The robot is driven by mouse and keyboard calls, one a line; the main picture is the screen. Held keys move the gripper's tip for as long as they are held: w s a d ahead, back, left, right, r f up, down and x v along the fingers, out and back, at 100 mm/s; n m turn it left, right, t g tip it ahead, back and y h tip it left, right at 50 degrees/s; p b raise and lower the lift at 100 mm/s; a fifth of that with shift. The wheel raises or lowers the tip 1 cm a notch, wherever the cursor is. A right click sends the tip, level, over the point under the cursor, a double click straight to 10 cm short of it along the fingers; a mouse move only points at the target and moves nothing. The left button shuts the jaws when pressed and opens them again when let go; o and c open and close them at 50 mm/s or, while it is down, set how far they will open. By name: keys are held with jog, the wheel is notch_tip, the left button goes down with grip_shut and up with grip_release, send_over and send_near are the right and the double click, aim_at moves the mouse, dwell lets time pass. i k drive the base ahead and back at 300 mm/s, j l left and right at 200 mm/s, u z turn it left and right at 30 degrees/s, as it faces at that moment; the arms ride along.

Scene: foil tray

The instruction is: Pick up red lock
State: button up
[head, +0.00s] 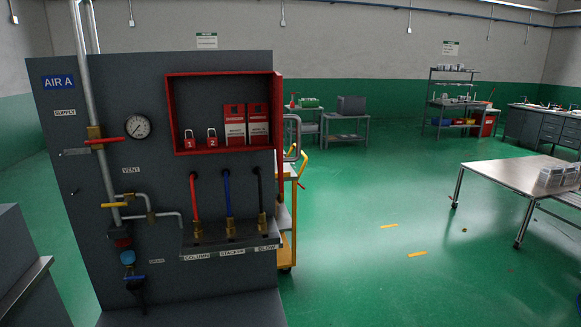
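Two small red padlocks sit side by side on the floor of an open red box on the grey panel. The left red lock (190,144) is marked 1 and the right red lock (212,142) is marked 2. Both stand upright with their shackles up. Two red and white tags (246,125) stand to the right of the locks in the same box. The red box (220,76) is open at the front, with its door swung to the right side. My gripper is not in view.
The panel (70,195) carries a gauge (138,127), pipes, valves with red and yellow handles, and red, blue and black hoses (227,195) below the box. A yellow cart (290,240) stands behind it. A metal table (515,175) is at right. Green floor between is mostly clear.

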aim_at(190, 143)
jog(key=l+u, duration=0.95)
jog(key=k+l, duration=0.05)
jog(key=l, duration=0.05)
